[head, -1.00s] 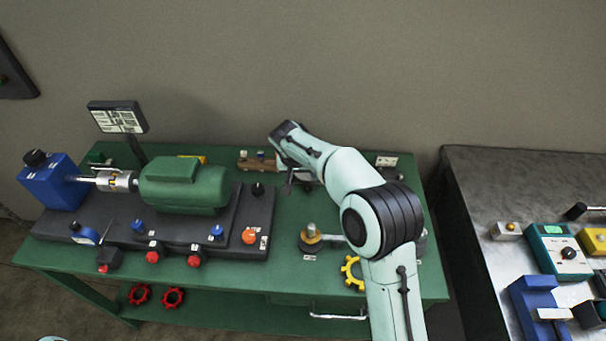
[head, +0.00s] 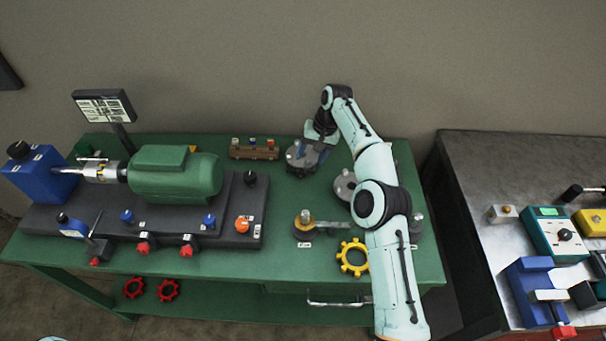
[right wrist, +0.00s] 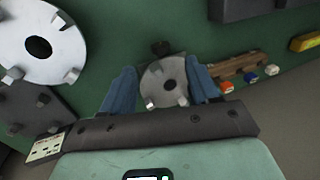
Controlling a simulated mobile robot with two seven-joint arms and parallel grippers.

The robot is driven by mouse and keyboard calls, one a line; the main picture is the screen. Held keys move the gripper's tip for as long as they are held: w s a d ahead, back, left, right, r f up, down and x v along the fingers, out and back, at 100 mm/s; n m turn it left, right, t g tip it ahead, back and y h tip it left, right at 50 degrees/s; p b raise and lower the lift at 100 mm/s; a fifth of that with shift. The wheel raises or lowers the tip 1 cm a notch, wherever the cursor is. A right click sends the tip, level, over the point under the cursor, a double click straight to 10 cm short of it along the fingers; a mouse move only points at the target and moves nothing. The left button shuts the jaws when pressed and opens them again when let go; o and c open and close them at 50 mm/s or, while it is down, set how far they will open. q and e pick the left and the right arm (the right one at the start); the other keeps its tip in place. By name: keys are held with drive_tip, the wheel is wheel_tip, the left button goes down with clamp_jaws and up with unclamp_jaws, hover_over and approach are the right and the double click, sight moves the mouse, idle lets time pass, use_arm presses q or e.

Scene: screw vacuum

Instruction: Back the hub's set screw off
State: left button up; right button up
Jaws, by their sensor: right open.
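My right gripper (head: 312,138) is at the back of the green bench, over a round grey disc part (head: 300,156). In the right wrist view, its two blue fingers (right wrist: 162,78) stand apart, one on each side of a small grey disc (right wrist: 165,88) with clamps at its edge. I cannot tell whether they touch it. A silver coupling hub (head: 100,171) sits on the shaft between the blue housing (head: 42,172) and the green motor (head: 172,175), at the left. No set screw can be made out.
A wooden rack of bits (head: 255,152) stands left of the gripper. A yellow ring (head: 353,257) and a round base with a brass post (head: 305,224) lie nearer the front. A grey bench (head: 500,165) with tools is at the right.

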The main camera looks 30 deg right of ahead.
sight(301, 172)
use_arm(q)
drive_tip(key=f+b, duration=0.1)
drive_tip(key=s+f+b, duration=0.1)
drive_tip(key=shift+s+f, duration=0.1)
drive_tip(key=shift+f, duration=0.25)
use_arm(e)
drive_tip(key=x, duration=0.8)
drive_tip(key=shift+f, duration=0.4)
drive_tip(key=c, duration=1)
drive_tip(key=h+p, duration=0.1)
drive_tip(key=p, duration=0.1)
drive_tip(key=r+g+h+p, duration=0.1)
drive_tip(key=p, duration=0.2)
drive_tip(key=shift+w+a, duration=0.2)
drive_tip(key=shift+a, duration=0.05)
drive_tip(key=shift+c, duration=0.2)
drive_tip(key=p, duration=0.1)
drive_tip(key=g+h+p, duration=0.1)
drive_tip(key=p, duration=0.1)
drive_tip(key=shift+w+a+f+h, duration=0.1)
drive_tip(key=shift+w+f+h, duration=0.1)
drive_tip(key=shift+f+h, duration=0.1)
drive_tip(key=shift+f, duration=0.2)
use_arm(q)
drive_tip(key=w+r, duration=0.6)
drive_tip(key=r, duration=0.3)
drive_tip(key=shift+r+t, duration=0.3)
use_arm(e)
drive_tip(key=shift+s, duration=0.2)
